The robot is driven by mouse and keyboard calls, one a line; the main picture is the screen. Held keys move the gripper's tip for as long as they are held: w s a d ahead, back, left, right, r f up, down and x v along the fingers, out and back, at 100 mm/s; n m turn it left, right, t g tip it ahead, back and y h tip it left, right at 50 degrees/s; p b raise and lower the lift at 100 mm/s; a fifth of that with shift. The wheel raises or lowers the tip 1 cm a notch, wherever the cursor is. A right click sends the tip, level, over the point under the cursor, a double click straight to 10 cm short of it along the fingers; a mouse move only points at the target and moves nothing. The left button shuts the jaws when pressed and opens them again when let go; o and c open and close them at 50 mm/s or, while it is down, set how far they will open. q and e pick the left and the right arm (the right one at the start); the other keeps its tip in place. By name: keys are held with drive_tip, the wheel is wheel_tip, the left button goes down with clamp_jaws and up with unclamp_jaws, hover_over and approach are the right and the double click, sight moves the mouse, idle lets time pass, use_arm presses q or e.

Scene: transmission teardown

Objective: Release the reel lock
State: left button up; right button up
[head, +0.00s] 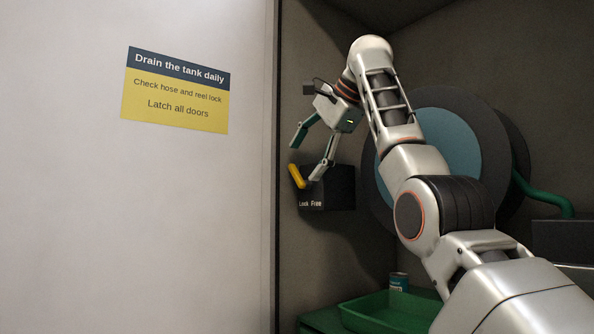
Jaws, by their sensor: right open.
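The reel lock is a dark box (338,188) on the cabinet's back wall, with the words "Lock Free" low on its front. Its yellow lever (297,176) stands at the box's left side, its upper end tilted to the left, over the "Lock" side. My right gripper (302,163) is open at the lever, its fingers spread. One fingertip is close to the lever's right side, and the other is above it. I cannot tell whether a finger touches the lever. My left gripper is not in view.
A large hose reel (452,140) with a blue hub stands behind my right arm, partly hidden. A green hose (545,196) leads off it to the right. A green tray (365,316) and a can (399,281) are below. A white panel with a sign (176,90) fills the left.

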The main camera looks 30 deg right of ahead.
sight(296, 174)
drive_tip(key=shift+p+x, duration=0.45)
drive_tip(key=shift+x, duration=2.05)
drive_tip(key=c, duration=1.6)
